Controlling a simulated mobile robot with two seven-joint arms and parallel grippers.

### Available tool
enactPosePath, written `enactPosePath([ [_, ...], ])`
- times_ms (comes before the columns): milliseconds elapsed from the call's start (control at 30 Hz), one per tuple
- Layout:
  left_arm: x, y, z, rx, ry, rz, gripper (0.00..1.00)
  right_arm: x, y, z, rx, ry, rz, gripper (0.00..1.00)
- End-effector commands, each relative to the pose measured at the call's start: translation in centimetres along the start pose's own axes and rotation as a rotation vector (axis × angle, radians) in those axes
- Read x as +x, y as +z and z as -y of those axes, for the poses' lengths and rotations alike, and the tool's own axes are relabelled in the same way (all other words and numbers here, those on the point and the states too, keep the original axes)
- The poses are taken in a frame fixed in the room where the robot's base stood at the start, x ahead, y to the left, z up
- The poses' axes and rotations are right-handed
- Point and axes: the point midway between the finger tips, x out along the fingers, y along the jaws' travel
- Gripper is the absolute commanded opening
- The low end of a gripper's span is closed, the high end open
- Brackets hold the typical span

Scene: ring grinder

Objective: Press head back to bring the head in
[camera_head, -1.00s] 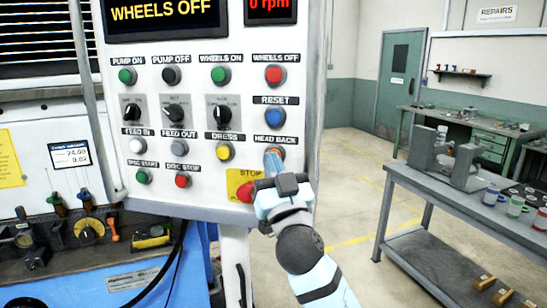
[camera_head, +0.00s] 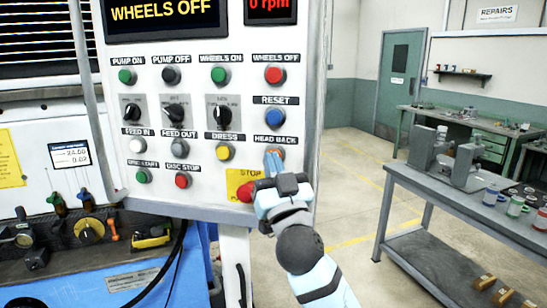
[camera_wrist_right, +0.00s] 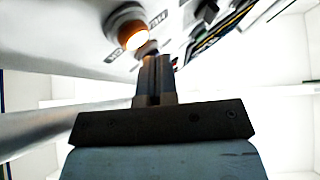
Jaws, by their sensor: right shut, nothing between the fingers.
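The HEAD BACK button (camera_head: 281,153) is orange and sits under its label on the white control panel, below the blue RESET button. In the right wrist view the closed fingertips (camera_wrist_right: 151,58) reach up to the button's lower edge. I cannot tell whether they touch it. My left gripper is not in view.
A red stop button (camera_head: 245,192) on a yellow plate is just left of my right gripper. The DRESS button (camera_head: 224,151) is to the left of HEAD BACK. The display (camera_head: 160,12) reads WHEELS OFF. A grey bench (camera_head: 440,190) with cups stands at right, with open floor between.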

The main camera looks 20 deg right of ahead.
Motion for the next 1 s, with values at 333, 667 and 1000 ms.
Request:
enactPosePath([
  [333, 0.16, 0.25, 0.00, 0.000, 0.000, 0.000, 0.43, 0.57, 0.47, -0.42, 0.001, 0.000, 0.000, 0.00],
  [667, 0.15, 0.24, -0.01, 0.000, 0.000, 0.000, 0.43, 0.61, 0.45, -0.44, 0.000, 0.000, 0.000, 0.00],
  [1000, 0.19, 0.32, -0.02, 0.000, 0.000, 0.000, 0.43, 0.85, 0.63, -0.63, 0.000, 0.000, 0.000, 0.00],
])
